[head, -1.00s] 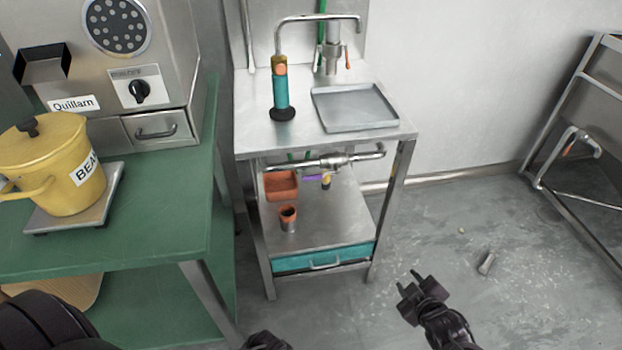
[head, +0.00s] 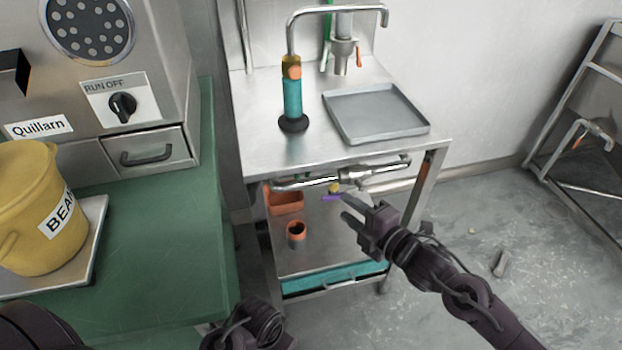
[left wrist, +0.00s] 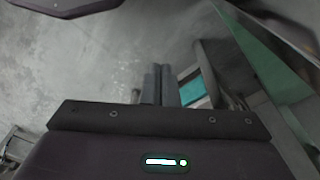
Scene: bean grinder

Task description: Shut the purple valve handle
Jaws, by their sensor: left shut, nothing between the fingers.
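The purple valve handle (head: 332,197) is a small, thin bar below the steel pipe and valve body (head: 354,176) under the front edge of the steel table. A small yellow part (head: 335,187) sits just above it. My right gripper (head: 345,205) is in front of the steel table, open, with its fingertips close to the right end of the handle. I cannot tell whether they touch it. My left gripper (left wrist: 158,84) is shut and empty in the left wrist view, low over the floor and away from the valve. The handle does not show in that view.
The steel table (head: 265,150) carries a grey tray (head: 378,112) and a teal cylinder (head: 292,98). An orange bin (head: 286,202) and an orange-rimmed cup (head: 296,231) stand on its lower shelf. A green table (head: 175,215) stands left. The floor at right is mostly clear.

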